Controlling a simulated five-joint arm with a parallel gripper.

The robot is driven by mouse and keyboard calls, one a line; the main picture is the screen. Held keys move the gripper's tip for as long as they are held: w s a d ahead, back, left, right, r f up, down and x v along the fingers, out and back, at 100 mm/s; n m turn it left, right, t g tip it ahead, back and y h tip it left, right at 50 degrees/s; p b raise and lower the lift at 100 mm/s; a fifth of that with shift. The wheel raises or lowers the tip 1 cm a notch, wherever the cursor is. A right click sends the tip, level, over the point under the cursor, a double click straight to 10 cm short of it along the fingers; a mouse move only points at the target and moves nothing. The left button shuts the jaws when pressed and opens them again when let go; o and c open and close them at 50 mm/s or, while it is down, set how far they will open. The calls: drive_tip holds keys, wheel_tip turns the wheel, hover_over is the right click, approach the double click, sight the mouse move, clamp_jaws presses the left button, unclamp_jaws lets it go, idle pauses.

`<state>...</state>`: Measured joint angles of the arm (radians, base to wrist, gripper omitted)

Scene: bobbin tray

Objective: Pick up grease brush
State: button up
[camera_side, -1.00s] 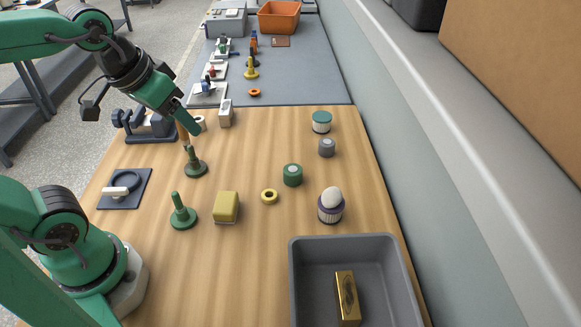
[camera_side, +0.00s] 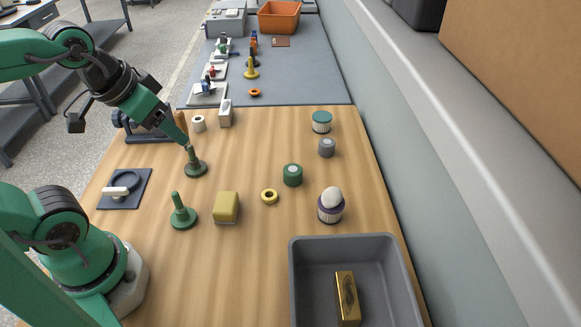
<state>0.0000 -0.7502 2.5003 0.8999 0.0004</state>
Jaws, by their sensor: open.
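My gripper (camera_side: 184,141) is open, pointing down and to the right over the left part of the wooden table. Its tip is close to the top of a dark green peg on a round base (camera_side: 195,168); I cannot tell whether they touch. A brown upright piece like a wooden handle (camera_side: 181,121) shows just behind my gripper, partly hidden by it. It may be the grease brush, but its lower end is hidden and I cannot tell for sure.
A second green peg (camera_side: 183,216) and a yellow block (camera_side: 226,207) stand nearer the camera. A dark stand (camera_side: 149,134) is behind my gripper. A grey bin (camera_side: 305,247) holds a gold block (camera_side: 347,297).

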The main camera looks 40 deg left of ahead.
drive_tip(key=shift+c, duration=0.9)
drive_tip(key=shift+w, duration=0.1)
drive_tip(key=g, duration=0.5)
approach(178, 113)
drive_tip(key=shift+n, duration=0.4)
drive_tip(key=f, duration=0.6)
drive_tip(key=shift+w+d+f, duration=0.2)
drive_tip(key=shift+w+d, duration=0.05)
drive_tip(key=shift+d, duration=0.15)
drive_tip(key=shift+a+f+g, duration=0.3)
drive_tip(key=shift+a+f, duration=0.1)
drive_tip(key=shift+a, duration=0.05)
drive_tip(key=shift+f, duration=0.15)
